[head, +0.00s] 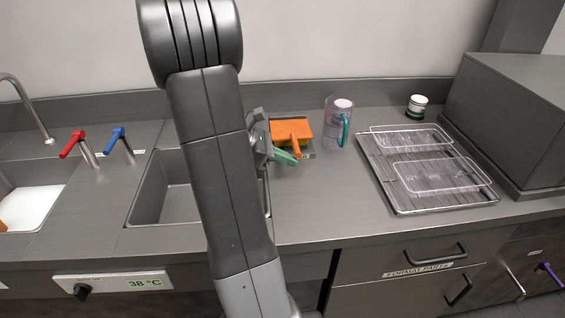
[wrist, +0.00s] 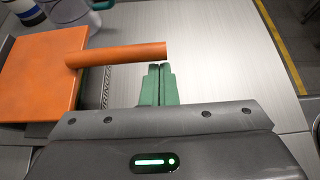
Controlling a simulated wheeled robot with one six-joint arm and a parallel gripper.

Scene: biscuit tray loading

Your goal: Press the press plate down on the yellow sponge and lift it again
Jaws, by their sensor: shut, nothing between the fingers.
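The orange press plate (head: 290,128) sits at the back of the counter, beside the sink; its orange handle (head: 296,146) sticks out toward the front. The sponge is hidden in the wrist view.
A clear jug (head: 338,122) with a green handle stands right of the plate. A wire rack (head: 400,208) with clear trays lies farther right, near a small jar (head: 416,106). A sink basin (head: 150,190) is at the left. The counter in front of the jug is clear.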

